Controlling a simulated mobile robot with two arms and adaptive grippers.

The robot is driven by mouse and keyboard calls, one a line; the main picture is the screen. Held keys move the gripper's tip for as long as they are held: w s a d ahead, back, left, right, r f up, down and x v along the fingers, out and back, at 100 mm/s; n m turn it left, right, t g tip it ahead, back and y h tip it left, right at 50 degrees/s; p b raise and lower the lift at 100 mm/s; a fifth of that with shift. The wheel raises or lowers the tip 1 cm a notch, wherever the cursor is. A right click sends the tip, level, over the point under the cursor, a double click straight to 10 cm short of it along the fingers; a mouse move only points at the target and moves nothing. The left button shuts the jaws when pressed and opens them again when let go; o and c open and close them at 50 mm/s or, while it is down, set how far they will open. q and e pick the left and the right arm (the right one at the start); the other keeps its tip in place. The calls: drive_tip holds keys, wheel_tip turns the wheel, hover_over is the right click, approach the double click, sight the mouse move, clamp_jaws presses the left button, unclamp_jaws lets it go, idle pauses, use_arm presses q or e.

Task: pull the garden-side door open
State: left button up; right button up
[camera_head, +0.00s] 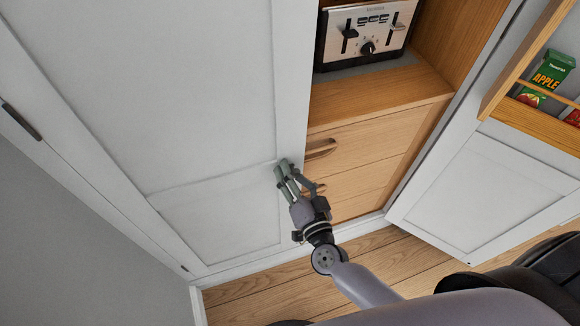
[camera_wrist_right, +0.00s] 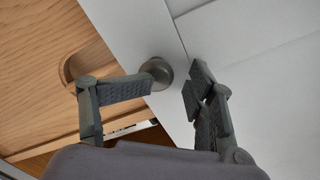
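A white panelled door (camera_head: 210,100) covers the left of the cupboard; its free edge stands beside the bare wooden interior. The door also fills the right of the wrist view (camera_wrist_right: 260,40). A round grey knob (camera_wrist_right: 157,72) sits near that edge. My right gripper (camera_head: 284,170) is at the door's edge, low down. In the wrist view its fingers (camera_wrist_right: 172,88) are apart, one on each side just below the knob; I cannot tell whether they touch it. In the head view the knob is hidden by the fingers. My left gripper is not in view.
A second white door (camera_head: 480,185) stands open at the right, with a wooden rack (camera_head: 545,118) holding an apple carton (camera_head: 551,72). Between the doors are wooden drawers (camera_head: 365,140) and a toaster (camera_head: 365,35) above. Wooden floor (camera_head: 260,300) lies clear in front.

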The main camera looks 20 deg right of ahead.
drive_tip(key=shift+w, duration=0.25)
drive_tip(key=shift+c, duration=0.4)
drive_tip(key=c, duration=1.1)
drive_tip(key=shift+s+f, duration=0.1)
clamp_jaws()
drive_tip(key=shift+d, duration=0.1)
